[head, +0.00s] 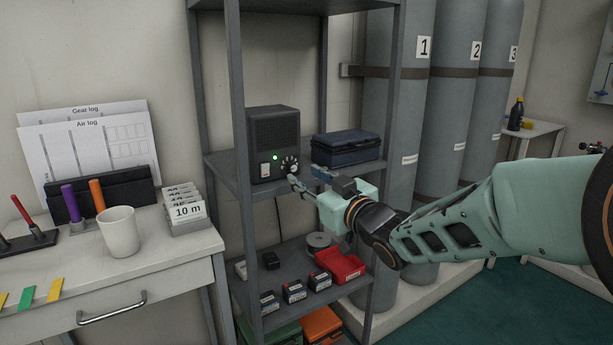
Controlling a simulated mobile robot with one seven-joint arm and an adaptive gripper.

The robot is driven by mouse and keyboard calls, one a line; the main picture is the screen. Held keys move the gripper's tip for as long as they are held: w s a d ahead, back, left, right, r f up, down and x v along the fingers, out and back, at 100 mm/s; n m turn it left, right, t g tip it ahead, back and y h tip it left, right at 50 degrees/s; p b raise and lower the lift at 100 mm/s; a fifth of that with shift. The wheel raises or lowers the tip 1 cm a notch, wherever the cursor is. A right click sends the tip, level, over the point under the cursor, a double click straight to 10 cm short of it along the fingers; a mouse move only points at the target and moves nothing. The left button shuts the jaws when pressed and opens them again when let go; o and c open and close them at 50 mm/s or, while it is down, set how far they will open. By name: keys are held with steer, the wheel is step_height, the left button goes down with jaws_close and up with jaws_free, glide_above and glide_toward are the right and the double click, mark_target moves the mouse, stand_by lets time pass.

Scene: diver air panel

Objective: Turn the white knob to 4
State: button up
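The white knob (289,166) is on the front of a dark box-shaped unit (272,128) on the upper shelf. Small pale marks surround the knob, but they are too small to read, so I cannot tell its setting. My gripper (303,174) reaches in from the right, just in front of the unit. Its two fingers show apart with nothing between them. The nearer fingertip is just below and right of the knob and partly overlaps it in the picture; I cannot tell whether they touch.
The unit has a green light (275,157) and a pale switch (266,170). A dark blue case (347,146) stands close behind my gripper on the same shelf (225,166). Grey shelf posts (240,210) frame the space. Tall grey cylinders (455,110) stand to the right.

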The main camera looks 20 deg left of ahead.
mark_target(294, 168)
steer(key=shift+b+x, duration=0.35)
steer(key=shift+x, duration=2.15)
steer(key=shift+c, duration=0.5)
jaws_close()
